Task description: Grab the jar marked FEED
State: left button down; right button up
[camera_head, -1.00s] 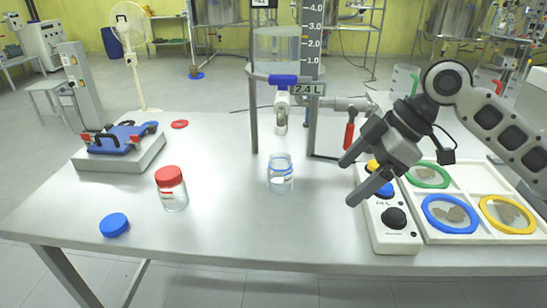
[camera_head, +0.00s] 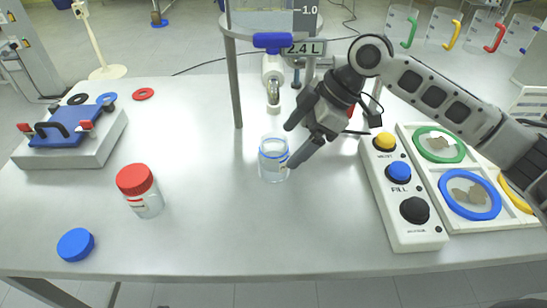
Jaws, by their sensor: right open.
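An open clear jar with a blue ring at its neck (camera_head: 270,172) stands upright on the table below the reactor's tap. A second clear jar with a red lid (camera_head: 141,190) stands to the left, with a partly visible label. I cannot read the marking on either jar. My right gripper (camera_head: 291,145) is open and empty at the right side of the open jar. Its fingers point left, and the nearer fingertip overlaps the jar's right edge in the picture. I cannot tell whether it touches. My left gripper is not in view.
The reactor tap (camera_head: 273,92) hangs just behind the open jar, between metal legs. A control box with yellow, blue and black buttons (camera_head: 408,226) stands at right, beside a tray of ringed dishes. A blue lid (camera_head: 75,244) lies front left. The table between the jars is clear.

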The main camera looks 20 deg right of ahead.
aim_at(278, 155)
jog(key=shift+w+d+x, duration=0.15)
jog(key=shift+x, duration=1.5)
jog(key=shift+w+d+x, duration=0.1)
jog(key=shift+w+x, duration=0.05)
jog(key=shift+x, duration=1.55)
jog(key=shift+f, duration=0.1)
jog(key=c, duration=1.2)
jog(key=shift+c, duration=0.3)
jog(key=shift+r+p, duration=0.2)
jog(key=shift+p, duration=0.2)
